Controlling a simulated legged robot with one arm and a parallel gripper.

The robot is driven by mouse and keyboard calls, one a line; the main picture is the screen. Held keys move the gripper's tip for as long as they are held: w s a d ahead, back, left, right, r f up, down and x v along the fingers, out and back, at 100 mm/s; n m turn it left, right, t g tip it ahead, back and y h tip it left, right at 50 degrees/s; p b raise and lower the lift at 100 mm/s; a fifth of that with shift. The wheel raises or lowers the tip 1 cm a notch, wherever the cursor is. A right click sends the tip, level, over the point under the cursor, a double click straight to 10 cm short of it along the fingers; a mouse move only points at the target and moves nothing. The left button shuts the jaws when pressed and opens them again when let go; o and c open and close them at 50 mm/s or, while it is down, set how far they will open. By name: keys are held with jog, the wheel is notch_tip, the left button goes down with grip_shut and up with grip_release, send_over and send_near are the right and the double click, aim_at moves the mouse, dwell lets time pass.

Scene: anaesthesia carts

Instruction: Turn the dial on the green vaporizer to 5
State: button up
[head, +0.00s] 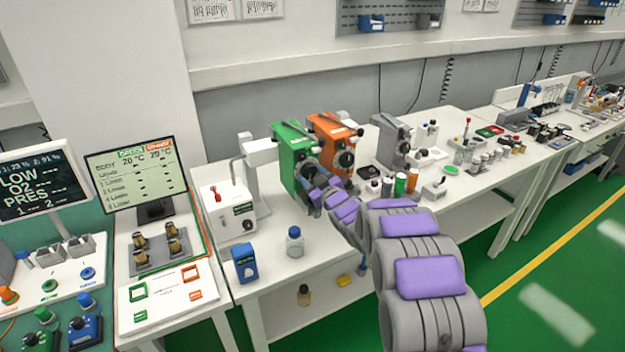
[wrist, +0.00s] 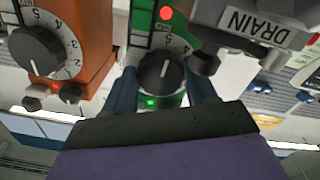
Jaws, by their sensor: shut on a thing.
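The green vaporizer (head: 285,152) stands on the white bench beside an orange vaporizer (head: 322,128). In the head view my gripper (head: 315,192) partly covers the lower front of the green vaporizer.
The orange vaporizer's dial (wrist: 37,50) is close on the left in the wrist view. A grey part marked DRAIN (wrist: 255,24) is close on the right.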

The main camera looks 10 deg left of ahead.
jog(key=shift+n, duration=0.5)
jog(key=o, duration=1.1)
jog(key=shift+a, duration=0.1)
jog(key=shift+c, duration=0.2)
jog(key=shift+s, duration=0.1)
jog(key=shift+s+d, duration=0.3)
jog(key=shift+d, duration=0.05)
jog(key=p+v, duration=0.2)
jog(key=v, duration=1.4)
jog(key=shift+s+p, duration=0.2)
jog(key=shift+p, duration=0.2)
jog(key=shift+f, duration=0.1)
